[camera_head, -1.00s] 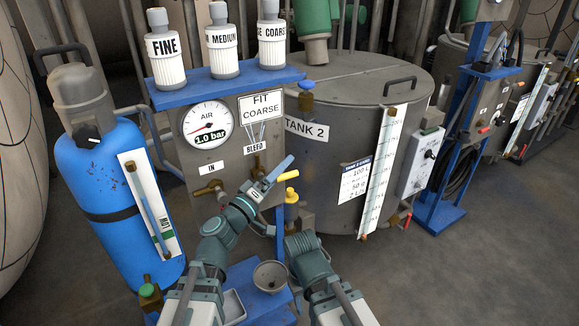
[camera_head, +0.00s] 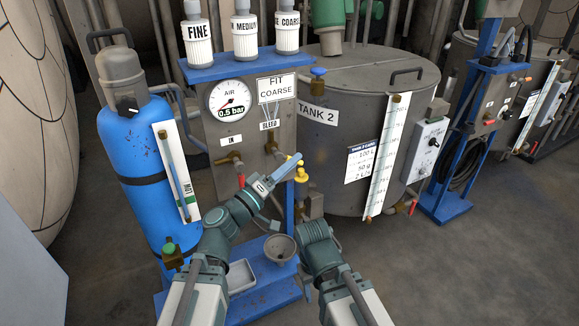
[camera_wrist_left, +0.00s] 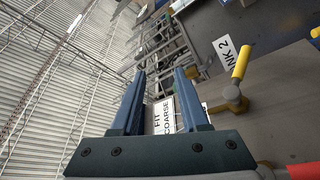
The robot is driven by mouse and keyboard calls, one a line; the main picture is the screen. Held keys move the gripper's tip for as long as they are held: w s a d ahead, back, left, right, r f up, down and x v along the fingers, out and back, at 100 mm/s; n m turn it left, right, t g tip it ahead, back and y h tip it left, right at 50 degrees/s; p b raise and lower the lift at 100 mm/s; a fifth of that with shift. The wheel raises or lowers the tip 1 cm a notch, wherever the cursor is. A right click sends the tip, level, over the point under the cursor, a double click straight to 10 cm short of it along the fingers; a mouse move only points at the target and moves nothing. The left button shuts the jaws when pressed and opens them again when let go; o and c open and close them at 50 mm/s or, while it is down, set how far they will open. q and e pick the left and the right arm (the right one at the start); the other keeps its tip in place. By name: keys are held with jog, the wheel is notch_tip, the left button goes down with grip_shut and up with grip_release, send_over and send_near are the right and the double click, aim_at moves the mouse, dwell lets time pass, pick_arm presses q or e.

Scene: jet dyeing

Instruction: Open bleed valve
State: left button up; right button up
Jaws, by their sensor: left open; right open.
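The bleed valve (camera_head: 272,145) is a brass fitting under the BLEED label on the grey filter panel. A yellow handle (camera_wrist_left: 242,62) stands on a brass fitting to the right of my fingers in the left wrist view. In the head view, yellow parts (camera_head: 301,177) show just beside my left fingertips. My left gripper (camera_head: 289,166) is open and empty in front of the panel; both fingers show apart in the left wrist view. I cannot tell whether it touches the handle. My right gripper (camera_head: 308,285) is low on the right, mostly hidden by its wrist.
The air gauge (camera_head: 230,100) reads 0.5 bar. A red handle (camera_head: 241,181) hangs below the IN valve. The blue cylinder (camera_head: 150,160) is left; Tank 2 (camera_head: 340,130) is right.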

pick_arm(q)
jog(key=w+a+f+n+y+b, duration=0.1)
jog(key=f+n+b, duration=0.1)
jog(key=f, duration=0.2)
jog(key=w+f+n+y+b, duration=0.2)
jog(key=f+b, duration=0.1)
jog(key=f, duration=0.2)
jog(key=w+a+f+n+y+b, duration=0.1)
jog(key=w+f+n+y+b, duration=0.1)
jog(key=f+b, duration=0.1)
jog(key=shift+a+f+t, duration=0.3)
jog(key=shift+f, duration=0.55)
grip_shut()
jog(key=w+a+f+n+t+y+b, duration=0.45)
jog(key=a+f+n+y+b, duration=0.45)
jog(key=n+b, duration=0.4)
jog(key=s+d+n+t+h+b, duration=0.1)
jog(key=s+d+t+h+b, duration=0.3)
jog(key=b, duration=0.7)
jog(key=d+t+h, duration=0.1)
jog(key=d+t, duration=0.1)
jog(key=d, duration=0.1)
jog(key=shift+s+h+b, duration=0.2)
jog(key=shift+h+b, duration=0.1)
jog(key=shift+b, duration=0.1)
